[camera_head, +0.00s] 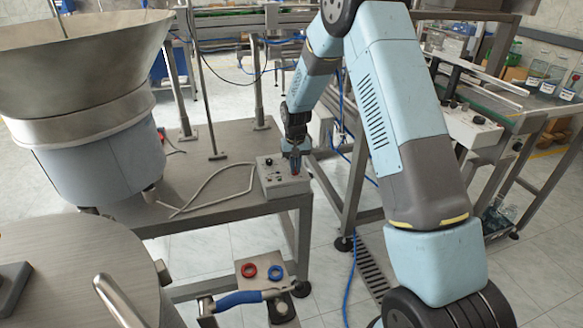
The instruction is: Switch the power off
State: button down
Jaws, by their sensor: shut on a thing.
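A small grey control box (287,186) sits on the front right corner of the metal table, with a few small knobs or switches on its top. A white cable runs from it toward the feeder. My gripper (295,172) points down at the right part of the box's top and is shut on a small reddish part there, which looks like the power switch (296,173). The switch is mostly hidden by the fingers, and its on or off position is too small to tell.
The cap feeder (95,150), a big metal bowl on a blue-grey drum, stands left on the table (210,185). A conveyor with another control panel (470,122) is at right. Red and blue rings (262,271) lie below.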

jog(key=n, duration=0.3)
jog(key=shift+n, duration=0.4)
jog(key=shift+a+n, duration=0.1)
jog(key=shift+n, duration=1.7)
jog(key=c, duration=1.2)
grip_release()
notch_tip(320, 180, up, 14)
jog(key=shift+f, duration=0.15)
